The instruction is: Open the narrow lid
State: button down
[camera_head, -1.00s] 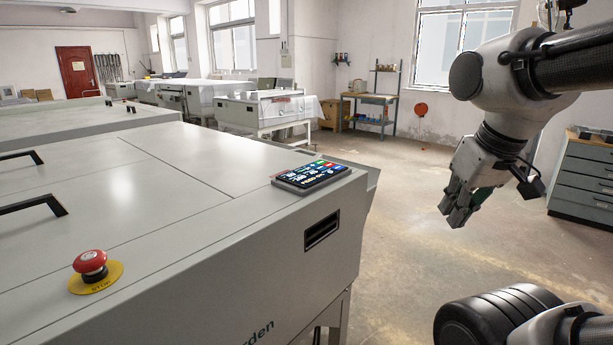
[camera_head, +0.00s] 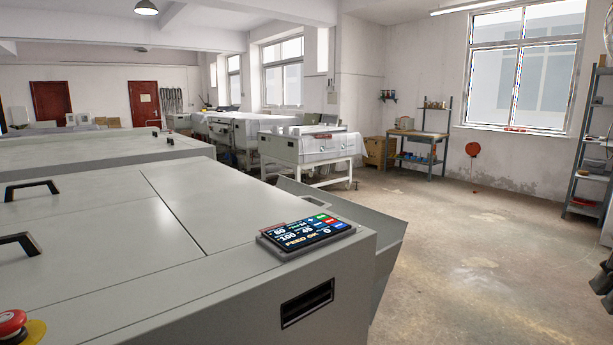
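The pale grey plate processor (camera_head: 250,300) fills the left and front. Its flat top is split by thin seams into lid panels lying flush and closed. Two black bar handles show at the left: a farther handle (camera_head: 32,187) and a nearer handle (camera_head: 20,241), partly cut off by the frame edge. I cannot tell which panel is the narrow lid, as the left parts are out of view. Dark grey shapes at the right edge, well away from the lids, may be the tips of my gripper (camera_head: 602,287). They are cut off, and their opening cannot be read.
A lit control panel (camera_head: 306,234) sits on the processor's right corner, above a dark slot (camera_head: 307,303). A red stop button (camera_head: 12,323) is at lower left. Another machine (camera_head: 90,153) stands behind. Open concrete floor (camera_head: 470,260) lies to the right. Shelves stand farther back.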

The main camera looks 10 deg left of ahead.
aim_at(221, 207)
jog(key=i+l+z, duration=0.65)
jog(key=z, duration=0.15)
jog(key=i+l+z, duration=0.4)
jog(key=i+u, duration=0.1)
jog(key=i, duration=0.65)
jog(key=i+u, duration=0.3)
jog(key=u, duration=0.2)
jog(key=i+l+u, duration=0.15)
jog(key=i+u, duration=0.15)
jog(key=u, duration=0.2)
jog(key=i+u, duration=0.15)
jog(key=u, duration=0.3)
jog(key=i+j+u, duration=0.1)
jog(key=u, duration=0.3)
jog(key=i+u, duration=0.2)
jog(key=u, duration=0.25)
jog(key=i+l+u, duration=0.1)
jog(key=u, duration=0.35)
jog(key=i+l+u, duration=0.1)
jog(key=u, duration=0.3)
jog(key=i+l+u, duration=0.4)
jog(key=u, duration=0.15)
